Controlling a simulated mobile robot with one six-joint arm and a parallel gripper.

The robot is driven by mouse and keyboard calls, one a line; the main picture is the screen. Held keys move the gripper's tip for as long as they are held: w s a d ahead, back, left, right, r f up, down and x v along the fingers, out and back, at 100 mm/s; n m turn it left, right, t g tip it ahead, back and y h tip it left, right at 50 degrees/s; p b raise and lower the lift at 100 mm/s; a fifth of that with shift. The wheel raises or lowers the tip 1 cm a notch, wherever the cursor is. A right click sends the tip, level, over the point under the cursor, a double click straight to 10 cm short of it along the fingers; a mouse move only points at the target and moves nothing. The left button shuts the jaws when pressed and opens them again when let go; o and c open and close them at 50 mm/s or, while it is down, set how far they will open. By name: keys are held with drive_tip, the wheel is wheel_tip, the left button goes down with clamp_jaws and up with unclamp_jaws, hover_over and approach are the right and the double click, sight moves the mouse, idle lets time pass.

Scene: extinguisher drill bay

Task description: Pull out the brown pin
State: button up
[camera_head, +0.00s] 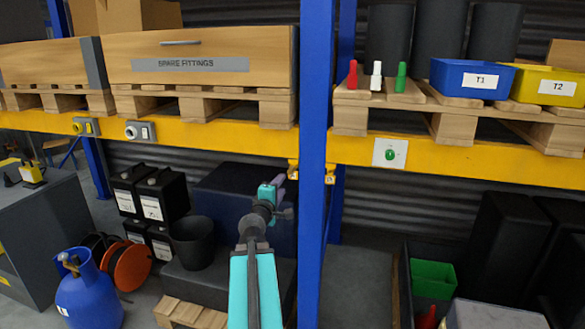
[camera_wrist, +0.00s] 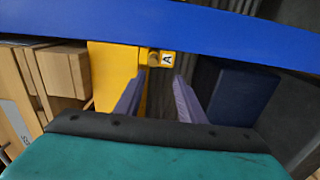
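In the wrist view a small brownish round piece (camera_wrist: 153,57), which looks like the brown pin's end, sits on a yellow fitting beside a white tag marked A (camera_wrist: 167,59). The picture is too small to show its shape well. My gripper (camera_wrist: 159,76) is open, its two purple fingers apart with nothing between them. The brown piece lies just beyond the fingertips, in line with the gap. In the head view my gripper (camera_head: 279,180) is left of the blue post, near a small yellow bracket (camera_head: 293,170). I cannot make out the pin there.
The blue post (camera_head: 315,130) stands close to my gripper's right. A yellow beam (camera_head: 220,136) carries pallets, a Spare Fittings drawer (camera_head: 200,85) and blue (camera_head: 447,87) and yellow bins. Below are a black bucket (camera_head: 191,243), dark boxes and a blue gas cylinder (camera_head: 88,295).

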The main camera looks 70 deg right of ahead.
sight(290, 173)
drive_tip(key=shift+s+d+r, duration=0.2)
drive_tip(key=shift+s+r, duration=0.25)
drive_tip(key=shift+r, duration=0.25)
drive_tip(key=shift+w+d+p, duration=0.2)
drive_tip(key=shift+d+p, duration=0.4)
drive_tip(key=shift+d, duration=2.1)
drive_tip(key=shift+d+f, duration=0.1)
drive_tip(key=shift+d, duration=0.25)
drive_tip(key=shift+w+d+b, duration=0.1)
drive_tip(key=shift+d+b, duration=0.5)
drive_tip(key=shift+d, duration=0.85)
drive_tip(key=shift+b, duration=0.55)
drive_tip(key=shift+c, duration=0.2)
